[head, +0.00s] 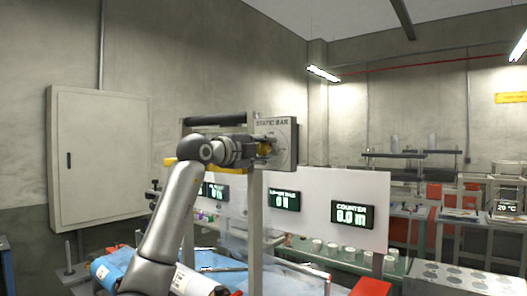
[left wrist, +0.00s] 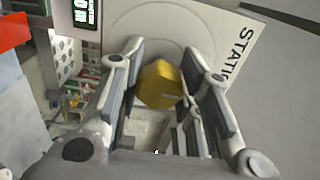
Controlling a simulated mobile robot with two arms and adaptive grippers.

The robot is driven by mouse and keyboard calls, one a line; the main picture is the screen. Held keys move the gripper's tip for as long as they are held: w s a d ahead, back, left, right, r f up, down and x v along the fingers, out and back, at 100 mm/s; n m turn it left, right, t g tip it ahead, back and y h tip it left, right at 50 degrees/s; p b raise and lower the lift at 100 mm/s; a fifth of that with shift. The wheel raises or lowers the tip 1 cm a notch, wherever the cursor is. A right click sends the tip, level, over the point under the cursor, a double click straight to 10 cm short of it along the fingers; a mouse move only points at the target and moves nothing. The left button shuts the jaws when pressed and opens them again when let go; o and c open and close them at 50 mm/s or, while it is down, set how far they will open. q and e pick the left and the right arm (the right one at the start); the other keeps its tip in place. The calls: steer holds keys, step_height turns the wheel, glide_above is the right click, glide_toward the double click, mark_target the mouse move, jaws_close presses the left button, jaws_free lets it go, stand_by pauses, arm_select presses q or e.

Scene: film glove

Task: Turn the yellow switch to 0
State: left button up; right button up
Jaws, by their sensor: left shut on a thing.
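The yellow switch (left wrist: 162,85) is a faceted knob on the grey static bar panel (head: 290,150). In the left wrist view it sits between the two fingers of my left gripper (left wrist: 165,90), which is shut on it. In the head view the left gripper (head: 262,148) reaches the panel's face, and the arm and fingers hide most of the knob. The panel's "STATIC BAR" lettering shows, but I cannot read the switch position marks. My right gripper is in neither view.
A white board with black displays, one the counter (head: 350,214), stands below and right of the panel. A grey wall cabinet (head: 100,158) is at left. Blue film (head: 260,280) and a red part (head: 370,287) lie in front. Benches with equipment stand at right.

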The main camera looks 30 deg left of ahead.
arm_select(q)
steer(key=o, duration=1)
steer(key=shift+a, duration=0.1)
steer(key=shift+s, duration=0.1)
steer(key=s, duration=0.8)
steer(key=s+a, duration=0.1)
steer(key=s, duration=0.3)
steer(key=shift+w, duration=0.1)
